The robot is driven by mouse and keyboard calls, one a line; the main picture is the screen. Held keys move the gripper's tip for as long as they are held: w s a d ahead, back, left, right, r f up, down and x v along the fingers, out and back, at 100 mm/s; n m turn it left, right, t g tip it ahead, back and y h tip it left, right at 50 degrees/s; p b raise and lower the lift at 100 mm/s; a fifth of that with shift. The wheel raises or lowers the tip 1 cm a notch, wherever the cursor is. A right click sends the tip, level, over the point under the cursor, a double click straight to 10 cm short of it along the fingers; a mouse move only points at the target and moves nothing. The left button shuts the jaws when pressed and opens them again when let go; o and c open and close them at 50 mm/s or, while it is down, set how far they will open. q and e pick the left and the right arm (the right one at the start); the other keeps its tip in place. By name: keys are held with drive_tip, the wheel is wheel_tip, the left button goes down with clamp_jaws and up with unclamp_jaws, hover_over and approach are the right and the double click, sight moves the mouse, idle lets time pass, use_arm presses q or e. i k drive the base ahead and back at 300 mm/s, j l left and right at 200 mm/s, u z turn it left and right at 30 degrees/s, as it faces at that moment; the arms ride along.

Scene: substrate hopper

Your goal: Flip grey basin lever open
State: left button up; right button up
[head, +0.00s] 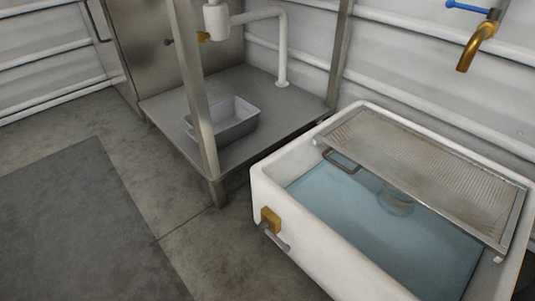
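The white basin (335,273) stands at the right, with bluish water (360,215) inside. On the outer side of the basin, near its left corner, is a brass-coloured block (270,217). A short grey lever (275,237) sticks out from just below that block, slanting down to the right. Nothing touches the lever. Neither of my grippers shows in the head view.
A ribbed metal drainer (425,165) with a loop handle lies over the basin's far part. A brass tap (478,45) is above. Left is a metal stand (245,85) holding a grey tub (235,128). The floor (150,185) in front is clear.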

sight(263, 226)
drive_tip(key=j+z, duration=0.6)
drive_tip(key=j, duration=0.2)
drive_tip(key=i+l+z, duration=0.1)
drive_tip(key=i+z, duration=0.25)
drive_tip(key=i, duration=0.15)
